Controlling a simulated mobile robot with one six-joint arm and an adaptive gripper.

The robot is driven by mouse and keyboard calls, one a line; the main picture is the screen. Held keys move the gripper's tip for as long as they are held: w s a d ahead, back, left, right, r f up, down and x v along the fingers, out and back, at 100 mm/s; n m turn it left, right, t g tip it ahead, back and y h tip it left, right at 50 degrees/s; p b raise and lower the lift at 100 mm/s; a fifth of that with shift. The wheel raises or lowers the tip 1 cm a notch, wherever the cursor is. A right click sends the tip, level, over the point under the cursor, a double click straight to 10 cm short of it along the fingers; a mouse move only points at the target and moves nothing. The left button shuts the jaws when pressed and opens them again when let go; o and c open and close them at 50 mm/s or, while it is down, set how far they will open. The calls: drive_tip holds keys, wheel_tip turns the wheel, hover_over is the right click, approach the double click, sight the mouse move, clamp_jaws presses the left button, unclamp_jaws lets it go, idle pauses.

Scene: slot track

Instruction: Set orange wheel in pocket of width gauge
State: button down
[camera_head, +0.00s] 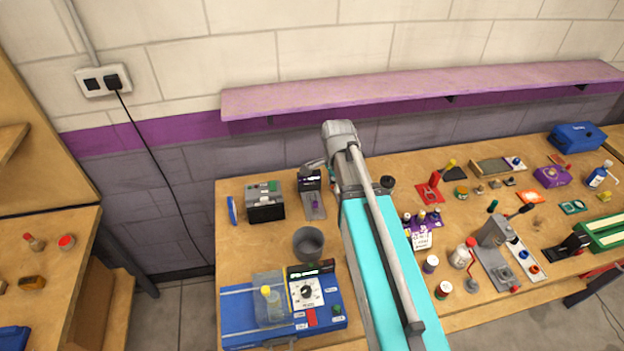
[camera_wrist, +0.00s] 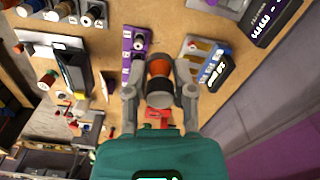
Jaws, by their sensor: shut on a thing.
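My gripper (camera_wrist: 159,92) is shut on the orange wheel (camera_wrist: 159,68), a round orange piece with a dark far end and a grey near end. The two fingers press on its sides, above the bench. In the head view my gripper (camera_head: 313,164) shows only partly, near the back of the bench, and the wheel cannot be made out. A black display unit (camera_wrist: 268,22) with a grey plate is at the upper right of the wrist view; it also shows in the head view (camera_head: 310,181). I cannot tell for sure whether it is the width gauge.
A blue-sided unit (camera_wrist: 215,68) with a grey tray and a purple labelled strip (camera_wrist: 136,48) lie close to the held wheel. A grey cup (camera_head: 308,243) and a black-grey box (camera_head: 265,203) stand on the bench. A purple shelf (camera_head: 420,92) runs along the wall.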

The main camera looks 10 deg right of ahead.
drive_tip(key=shift+w+f, duration=0.1)
drive_tip(key=w+a+f+b, duration=0.3)
drive_tip(key=w+f+b, duration=1)
drive_tip(key=w, duration=0.2)
drive_tip(key=shift+a, duration=0.4)
drive_tip(key=shift+w+f, duration=0.1)
